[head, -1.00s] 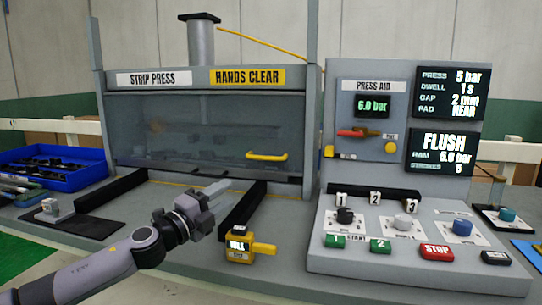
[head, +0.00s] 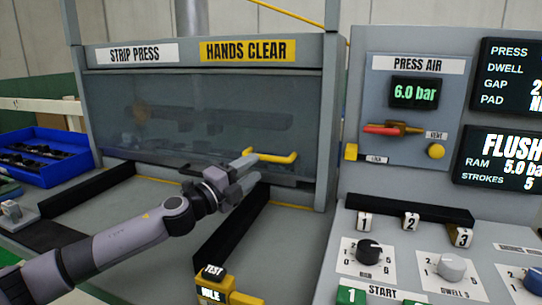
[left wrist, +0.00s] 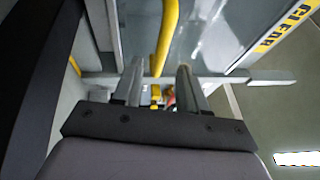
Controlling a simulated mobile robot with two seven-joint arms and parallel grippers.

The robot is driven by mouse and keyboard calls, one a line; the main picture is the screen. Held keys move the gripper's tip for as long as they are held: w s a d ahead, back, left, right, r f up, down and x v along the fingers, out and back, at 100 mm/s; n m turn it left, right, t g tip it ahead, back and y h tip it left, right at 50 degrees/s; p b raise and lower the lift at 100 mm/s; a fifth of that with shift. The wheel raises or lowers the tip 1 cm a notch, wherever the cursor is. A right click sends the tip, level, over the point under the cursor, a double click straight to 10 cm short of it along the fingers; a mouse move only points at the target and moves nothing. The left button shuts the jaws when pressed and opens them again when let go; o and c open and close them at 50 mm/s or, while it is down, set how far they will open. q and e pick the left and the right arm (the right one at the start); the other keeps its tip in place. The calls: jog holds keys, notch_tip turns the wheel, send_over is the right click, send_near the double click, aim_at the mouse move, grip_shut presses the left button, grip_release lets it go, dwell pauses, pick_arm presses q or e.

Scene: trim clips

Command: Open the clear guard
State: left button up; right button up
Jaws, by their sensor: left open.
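The clear guard (head: 190,120) is a see-through panel across the front of the strip press, and it is down. Its yellow handle (head: 280,158) sticks out near its lower right. My left gripper (head: 247,170) is open, at the left end of the handle. In the left wrist view the handle (left wrist: 167,38) runs down towards the gap between the two fingers of my left gripper (left wrist: 158,72). I cannot tell whether the fingers touch it. The guard also shows there (left wrist: 212,30). My right gripper is in neither view.
The control panel (head: 410,180) with knobs and buttons stands to the right. A black rail (head: 230,230) and a yellow test box (head: 213,288) are below my left gripper. A blue bin (head: 45,160) with dark parts is at the left.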

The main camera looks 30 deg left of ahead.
aim_at(266, 160)
pick_arm(q)
jog(key=shift+w+d+r+p, duration=0.2)
jog(key=shift+w+r+p, duration=0.15)
jog(key=shift+w, duration=0.35)
jog(key=shift+f+p+x, duration=0.2)
jog(key=shift+p+x, duration=0.25)
jog(key=shift+x, duration=2.1)
grip_shut()
